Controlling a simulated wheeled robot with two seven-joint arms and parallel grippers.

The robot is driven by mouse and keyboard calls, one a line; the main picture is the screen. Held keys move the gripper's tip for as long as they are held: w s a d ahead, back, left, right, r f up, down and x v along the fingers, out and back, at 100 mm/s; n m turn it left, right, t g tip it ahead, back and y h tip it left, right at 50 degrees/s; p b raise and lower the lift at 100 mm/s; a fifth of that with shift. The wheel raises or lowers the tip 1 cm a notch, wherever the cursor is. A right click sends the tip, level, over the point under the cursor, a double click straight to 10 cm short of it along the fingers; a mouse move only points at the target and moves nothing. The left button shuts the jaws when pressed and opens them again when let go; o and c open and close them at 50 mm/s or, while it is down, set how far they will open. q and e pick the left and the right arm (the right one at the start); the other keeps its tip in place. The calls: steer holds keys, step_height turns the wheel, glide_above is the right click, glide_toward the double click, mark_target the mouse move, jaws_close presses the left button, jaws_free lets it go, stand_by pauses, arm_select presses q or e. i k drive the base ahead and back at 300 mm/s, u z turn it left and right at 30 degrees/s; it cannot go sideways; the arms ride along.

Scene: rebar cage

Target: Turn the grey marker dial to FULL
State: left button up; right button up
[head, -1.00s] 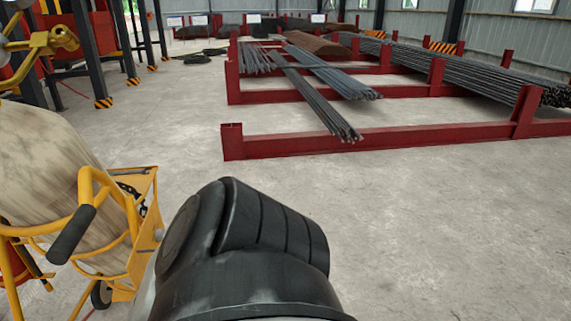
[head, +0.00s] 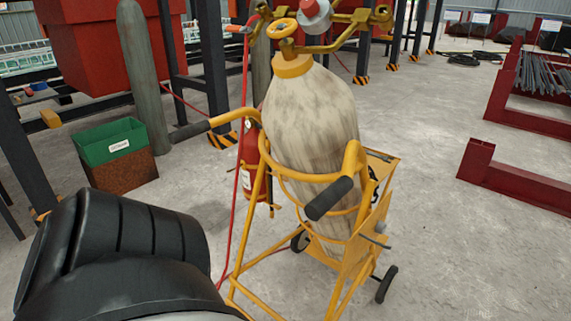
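I cannot make out a grey marker dial in the head view. A tall, stained beige gas cylinder (head: 312,118) stands in a yellow trolley (head: 352,172) at the centre. On its top are a yellow valve wheel (head: 283,28) and brass-coloured fittings (head: 350,30). A round red and pale grey part (head: 315,12) sits among them, cut by the top edge. Any marking on it is too small to read. Neither of my grippers shows; only a black part of my own arm fills the lower left.
A red hose (head: 240,130) hangs down beside the trolley. A red extinguisher (head: 250,165) is behind it. A green and brown bin (head: 117,155) and a grey cylinder (head: 143,80) stand at left. Red rack beams (head: 515,180) lie at right. Floor between trolley and beams is clear.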

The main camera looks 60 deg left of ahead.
mark_target(380, 227)
steer(key=u, duration=1.15)
steer(key=i, duration=0.5)
steer(key=z, duration=0.35)
steer(key=k, duration=0.3)
steer(key=u, duration=0.65)
steer(key=i, duration=0.4)
steer(key=z, duration=0.05)
